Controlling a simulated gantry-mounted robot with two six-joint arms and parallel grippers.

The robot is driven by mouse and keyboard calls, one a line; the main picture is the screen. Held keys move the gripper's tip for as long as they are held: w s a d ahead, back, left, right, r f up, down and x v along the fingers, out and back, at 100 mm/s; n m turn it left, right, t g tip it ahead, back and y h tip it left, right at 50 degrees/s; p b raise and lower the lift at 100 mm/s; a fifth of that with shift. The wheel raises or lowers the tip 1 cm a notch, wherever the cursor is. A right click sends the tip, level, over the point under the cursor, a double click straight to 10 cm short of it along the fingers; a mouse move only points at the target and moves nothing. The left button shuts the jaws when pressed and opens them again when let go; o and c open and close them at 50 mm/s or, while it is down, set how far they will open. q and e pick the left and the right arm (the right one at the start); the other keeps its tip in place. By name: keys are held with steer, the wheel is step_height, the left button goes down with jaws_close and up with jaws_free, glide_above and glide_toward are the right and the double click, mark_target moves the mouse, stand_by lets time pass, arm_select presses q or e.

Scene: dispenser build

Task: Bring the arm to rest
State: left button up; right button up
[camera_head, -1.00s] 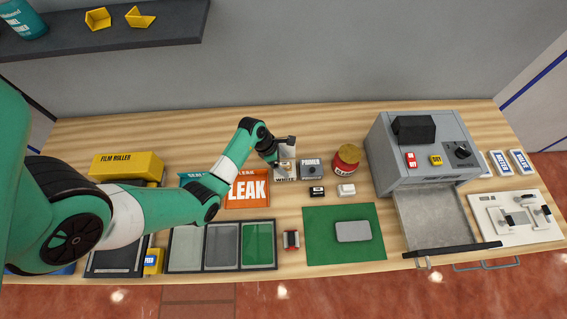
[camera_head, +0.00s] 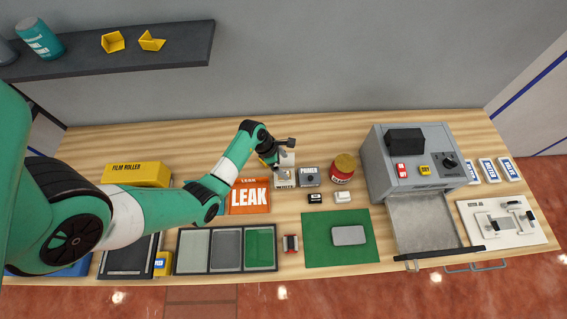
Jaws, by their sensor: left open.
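My left gripper (camera_head: 286,148) is open, at the back middle of the wooden bench. It is just above and beside the box labelled WHITE (camera_head: 285,181), which it partly hides. I cannot tell whether the fingers touch that box. My left arm comes in from the left and crosses over the bench. My right gripper does not show.
The orange LEAK sheet (camera_head: 250,197), tray (camera_head: 226,271) and green mat (camera_head: 318,256) lie in front. A grey machine (camera_head: 379,172) stands right.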

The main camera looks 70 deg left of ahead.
mark_target(287, 172)
arm_select(q)
steer(key=shift+c, duration=0.3)
jaws_close()
stand_by(1.0)
steer(key=shift+f, duration=0.15)
steer(key=shift+f+b, duration=0.35)
steer(key=shift+f+b, duration=0.95)
steer(key=shift+f, duration=0.4)
steer(key=shift+r, duration=0.1)
step_height(287, 172, up, 8)
steer(key=p, duration=0.9)
stand_by(0.3)
